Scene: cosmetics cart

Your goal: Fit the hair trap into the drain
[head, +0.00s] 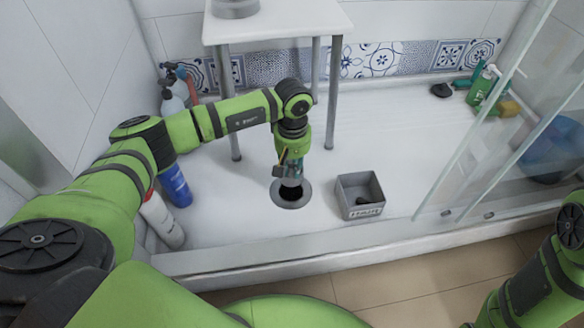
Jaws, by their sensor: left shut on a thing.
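The drain (304,201) is a round grey ring with a dark hole in the white shower floor. My left gripper (290,177) points down just above it and covers part of its back edge. The gripper is shut on a small grey piece, apparently the hair trap (291,183), mostly hidden by the fingers. The piece is over the back part of the dark hole; I cannot tell whether it touches the drain. My right arm shows at the lower right, but its gripper is out of the picture.
A white stool (278,22) stands behind. Bottles (175,186) line the left wall. A glass door (480,140) and green bottles (481,88) are at right. Floor left of the drain is clear.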

